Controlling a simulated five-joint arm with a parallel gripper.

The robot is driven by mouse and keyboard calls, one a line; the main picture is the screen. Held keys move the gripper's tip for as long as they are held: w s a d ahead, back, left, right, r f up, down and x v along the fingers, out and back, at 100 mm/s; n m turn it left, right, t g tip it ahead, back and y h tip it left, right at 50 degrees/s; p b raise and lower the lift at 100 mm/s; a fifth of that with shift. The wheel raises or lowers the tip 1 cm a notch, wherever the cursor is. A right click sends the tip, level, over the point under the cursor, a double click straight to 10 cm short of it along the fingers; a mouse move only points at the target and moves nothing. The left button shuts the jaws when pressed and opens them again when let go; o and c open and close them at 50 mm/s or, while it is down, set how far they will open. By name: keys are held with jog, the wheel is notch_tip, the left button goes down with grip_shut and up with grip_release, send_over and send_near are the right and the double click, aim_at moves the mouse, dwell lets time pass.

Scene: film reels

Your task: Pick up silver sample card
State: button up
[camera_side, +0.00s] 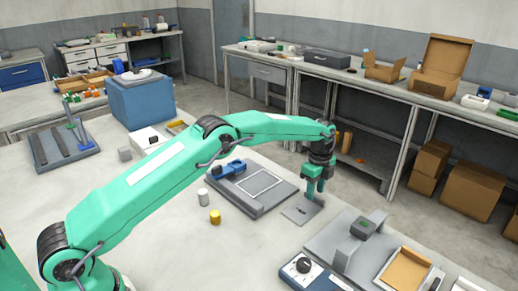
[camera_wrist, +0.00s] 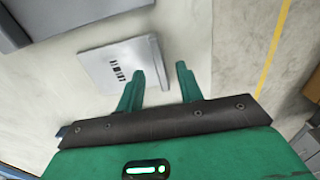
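The silver sample card (camera_side: 298,213) lies flat on the pale table, near its far edge. In the wrist view the card (camera_wrist: 105,62) shows dark printed marks and what looks like a narrow raised edge at its right end. My gripper (camera_side: 314,196) is low over the card's right part in the side view. In the wrist view my gripper (camera_wrist: 164,70) has its fingers apart. The left finger overlaps the card near its right end, and that end reaches into the gap. The right finger is clear of the card. Contact cannot be told.
A grey plate with a framed panel and blue clamp (camera_side: 250,187) is left of the card. A grey fixture (camera_side: 325,240) stands at right front, beside a dial box (camera_side: 303,270) and a cardboard tray (camera_side: 405,272). White (camera_side: 203,196) and yellow (camera_side: 215,217) cylinders stand left.

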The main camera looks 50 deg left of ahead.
jog(key=shift+f, duration=1.05)
jog(key=shift+c, duration=0.3)
grip_shut()
